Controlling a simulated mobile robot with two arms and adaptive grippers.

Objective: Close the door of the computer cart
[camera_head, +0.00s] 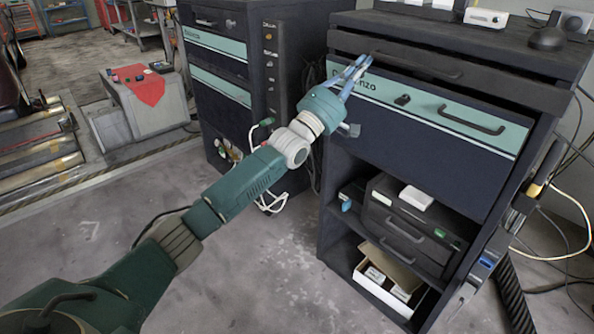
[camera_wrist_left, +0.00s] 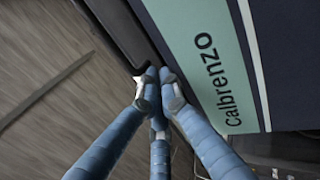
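The computer cart (camera_head: 335,190) stands at the right in the head view. Its dark front door panel (camera_head: 420,165) has a teal band marked "Calbrenzo" and a dark handle (camera_head: 470,120). The band also shows in the wrist view (camera_wrist_left: 190,50). I cannot tell how far the panel stands from the cart body. My left gripper (camera_head: 358,68) is at the panel's upper left corner. In the wrist view its blue fingers (camera_wrist_left: 158,82) converge with tips together beside the panel's edge, with nothing clearly held. Whether they touch is unclear. My right gripper is not in view.
A drawer (camera_head: 440,66) is above the panel. Below, open shelves hold a dark device (camera_head: 415,230) and a white box (camera_head: 388,280). A second cart (camera_head: 215,70) stands close left. Cables (camera_head: 555,225) hang at the right. Floor (camera_head: 250,270) in front is clear.

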